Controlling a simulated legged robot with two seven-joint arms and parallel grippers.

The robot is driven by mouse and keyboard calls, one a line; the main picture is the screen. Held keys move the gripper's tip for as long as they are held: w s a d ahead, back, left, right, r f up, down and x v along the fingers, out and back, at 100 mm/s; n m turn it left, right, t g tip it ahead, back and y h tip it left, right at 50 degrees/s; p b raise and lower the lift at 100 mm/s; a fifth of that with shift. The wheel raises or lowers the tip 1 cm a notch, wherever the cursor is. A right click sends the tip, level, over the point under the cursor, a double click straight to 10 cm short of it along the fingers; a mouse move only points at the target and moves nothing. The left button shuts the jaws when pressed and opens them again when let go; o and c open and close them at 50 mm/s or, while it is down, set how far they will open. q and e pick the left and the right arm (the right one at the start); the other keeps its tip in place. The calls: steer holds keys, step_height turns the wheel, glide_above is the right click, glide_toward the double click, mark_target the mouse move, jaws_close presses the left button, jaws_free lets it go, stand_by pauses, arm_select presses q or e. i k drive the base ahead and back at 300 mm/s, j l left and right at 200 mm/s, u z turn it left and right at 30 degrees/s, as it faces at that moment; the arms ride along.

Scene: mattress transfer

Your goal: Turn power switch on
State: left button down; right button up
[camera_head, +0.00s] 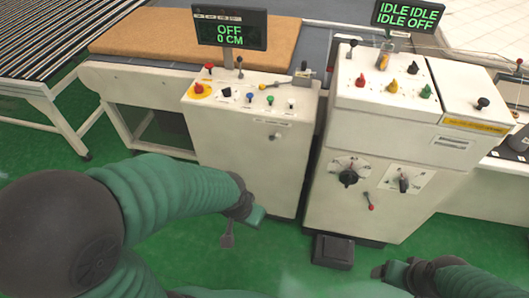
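The left control console (245,160) is cream, with a red knob on a yellow disc (199,89), and black, blue, green and white controls on its sloped top. Its display (230,30) reads "OFF" and "0 CM". The right console (345,210) carries several coloured knobs on top and a large black rotary dial (348,178) and a smaller rotary switch (403,185) on its front. I cannot tell which control is the power switch. My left gripper (242,228) looks open and empty, in front of the left console and below its panel. My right gripper (384,272) is low at right; its fingers are unclear.
A brown mattress (140,42) lies behind the left console, beside a roller conveyor (50,35) at far left. A dark box (333,251) stands on the green floor below the right console.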

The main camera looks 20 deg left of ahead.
mark_target(199, 88)
steer(key=u, duration=1.3)
steer(key=i+j, duration=0.35)
steer(key=i, duration=0.15)
steer(key=u, duration=0.05)
